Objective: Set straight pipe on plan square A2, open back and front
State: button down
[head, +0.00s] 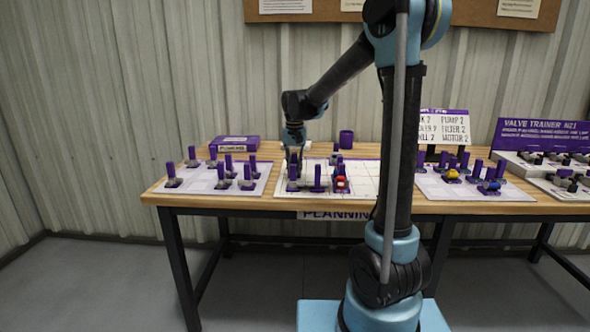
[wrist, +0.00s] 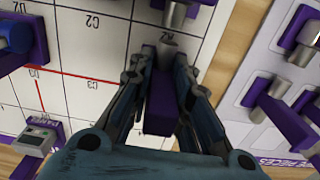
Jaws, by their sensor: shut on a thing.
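My gripper (head: 297,160) reaches down over the left part of the white plan board (head: 368,174) in the head view. In the wrist view my gripper (wrist: 160,92) is shut on the purple upright handle of a part, which I take for the straight pipe (wrist: 158,108). A grey end shows beyond the handle. The fingers hide most of the part's lower body, and I cannot tell whether it touches the board.
Purple-handled parts stand on the board near my gripper, one with a red body (head: 341,184). Another grey part (wrist: 174,13) stands just beyond it in the wrist view. Parts trays lie left (head: 204,184) and right (head: 480,194). A purple cup (head: 346,139) stands behind.

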aim_at(294, 153)
jog(key=shift+f, duration=0.65)
dwell(0.3)
jog(key=c, duration=1.4)
grip_release()
jog(key=shift+r, duration=0.6)
jog(key=shift+r, duration=3.5)
